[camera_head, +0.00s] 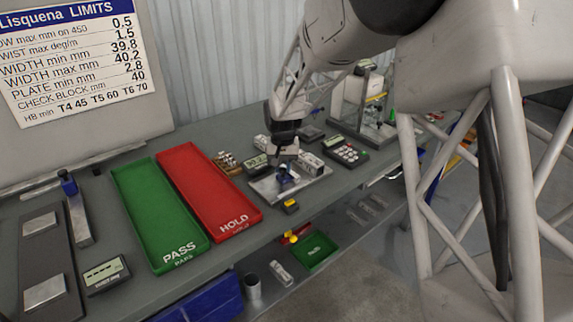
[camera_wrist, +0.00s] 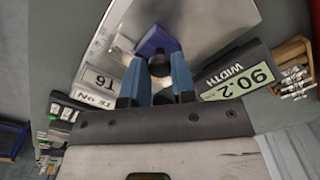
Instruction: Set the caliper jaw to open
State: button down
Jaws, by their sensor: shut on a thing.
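The caliper is a grey metal plate (camera_head: 262,190) on the bench with a blue slider (camera_wrist: 150,42) that carries a dark round knob (camera_wrist: 160,65). In the head view my gripper (camera_head: 285,174) is low over the plate and hides much of the slider. The caliper's jaw faces are not clear in either view.
A red HOLD tray (camera_head: 205,190) and a green PASS tray (camera_head: 150,205) lie to the left. A keypad (camera_head: 346,152) and a small wooden rack (camera_head: 227,162) stand near. A limits sign (camera_head: 70,50) hangs behind.

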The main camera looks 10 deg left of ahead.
aim_at(283, 169)
jog(key=c, duration=1.2)
grip_release()
jog(key=shift+r, duration=0.15)
jog(key=shift+r, duration=3.8)
jog(key=shift+d, duration=0.1)
